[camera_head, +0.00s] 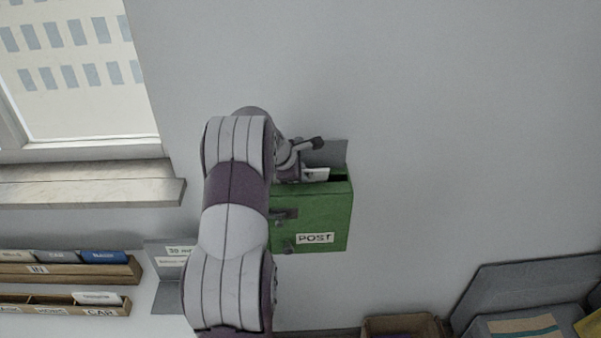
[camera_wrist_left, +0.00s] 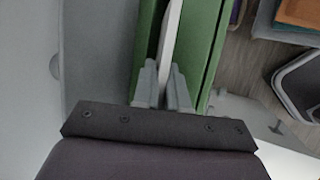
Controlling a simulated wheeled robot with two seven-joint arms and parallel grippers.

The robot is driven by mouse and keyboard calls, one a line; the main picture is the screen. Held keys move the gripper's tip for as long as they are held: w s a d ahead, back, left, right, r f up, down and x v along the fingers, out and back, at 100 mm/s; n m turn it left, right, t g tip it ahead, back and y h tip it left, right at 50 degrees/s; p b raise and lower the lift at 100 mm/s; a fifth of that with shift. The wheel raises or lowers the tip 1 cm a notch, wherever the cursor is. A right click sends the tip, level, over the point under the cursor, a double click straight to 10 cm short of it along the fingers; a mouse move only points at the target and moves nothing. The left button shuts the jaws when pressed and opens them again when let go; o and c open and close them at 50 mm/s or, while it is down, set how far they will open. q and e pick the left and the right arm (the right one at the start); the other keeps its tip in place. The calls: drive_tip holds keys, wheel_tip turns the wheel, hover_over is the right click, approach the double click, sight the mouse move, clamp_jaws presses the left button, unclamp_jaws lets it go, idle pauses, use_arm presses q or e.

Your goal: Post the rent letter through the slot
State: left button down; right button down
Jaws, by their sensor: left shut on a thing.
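A green post box (camera_head: 315,216) labelled POST is on the wall, with a dark slot (camera_head: 339,178) in its top and a grey flap standing up behind. My left gripper (camera_head: 302,175) is over the box top, shut on a white letter (camera_head: 317,174). In the left wrist view, the gripper (camera_wrist_left: 165,88) pinches the letter (camera_wrist_left: 172,35) edge-on, and the letter lines up with the opening between the green box walls (camera_wrist_left: 205,45). How deep the letter sits in the slot is hidden. My left arm covers the box's left side. My right gripper is out of view.
Wooden letter racks (camera_head: 70,270) with labelled envelopes are at the lower left, beside a grey sign (camera_head: 172,262). A window sill (camera_head: 90,185) juts out at upper left. A brown box (camera_head: 405,326) and grey trays (camera_head: 525,285) are at lower right. The wall right of the box is clear.

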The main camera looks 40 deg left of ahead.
use_arm(q)
drive_tip(key=c, duration=1.1)
unclamp_jaws()
drive_tip(key=shift+r, duration=0.1)
drive_tip(key=b+v, duration=0.3)
drive_tip(key=v, duration=0.9)
drive_tip(key=shift+s+r, duration=0.15)
drive_tip(key=shift+r, duration=0.05)
